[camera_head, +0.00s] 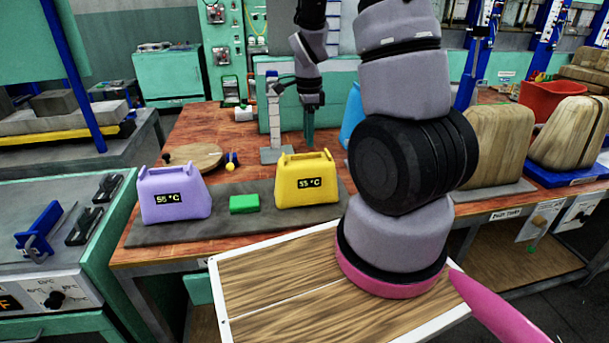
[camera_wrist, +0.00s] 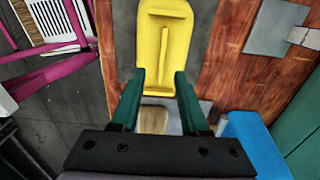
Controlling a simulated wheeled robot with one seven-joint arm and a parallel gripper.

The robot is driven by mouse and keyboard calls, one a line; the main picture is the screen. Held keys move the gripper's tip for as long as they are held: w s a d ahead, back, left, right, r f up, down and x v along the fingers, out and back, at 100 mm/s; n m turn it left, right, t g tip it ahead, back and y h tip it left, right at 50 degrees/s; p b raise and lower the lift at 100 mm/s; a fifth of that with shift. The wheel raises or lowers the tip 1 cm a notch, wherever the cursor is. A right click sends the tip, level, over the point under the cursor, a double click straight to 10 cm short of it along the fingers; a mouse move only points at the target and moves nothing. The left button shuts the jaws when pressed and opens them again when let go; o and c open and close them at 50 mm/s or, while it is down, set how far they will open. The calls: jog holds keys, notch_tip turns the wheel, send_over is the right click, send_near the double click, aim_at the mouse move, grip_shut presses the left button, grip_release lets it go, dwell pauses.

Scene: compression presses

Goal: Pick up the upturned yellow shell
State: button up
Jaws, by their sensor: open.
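The yellow shell (camera_head: 305,180) stands on a dark mat at the front of the wooden table. It has a "55 °C" display on its front and raised ends on top. In the wrist view the shell (camera_wrist: 165,40) is seen from above, its lower end appearing between the finger tips. My gripper (camera_head: 309,135) points down behind the shell in the head view, apart from it. Its green fingers (camera_wrist: 159,80) are open with nothing held. Whether the fingers reach the shell's height cannot be told from the wrist view.
A lilac shell (camera_head: 174,194) and a green block (camera_head: 244,204) share the dark mat (camera_head: 160,233) to the left. A grey stand (camera_head: 273,120) is beside my gripper. A blue object (camera_head: 352,115) stands right of it. Wooden blocks (camera_head: 500,145) are at the right.

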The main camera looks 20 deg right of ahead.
aim_at(307, 154)
jog(key=shift+w+a+f, duration=0.1)
jog(key=shift+f, duration=1.25)
jog(key=shift+w+f, duration=0.1)
jog(key=shift+f, duration=1.25)
grip_shut()
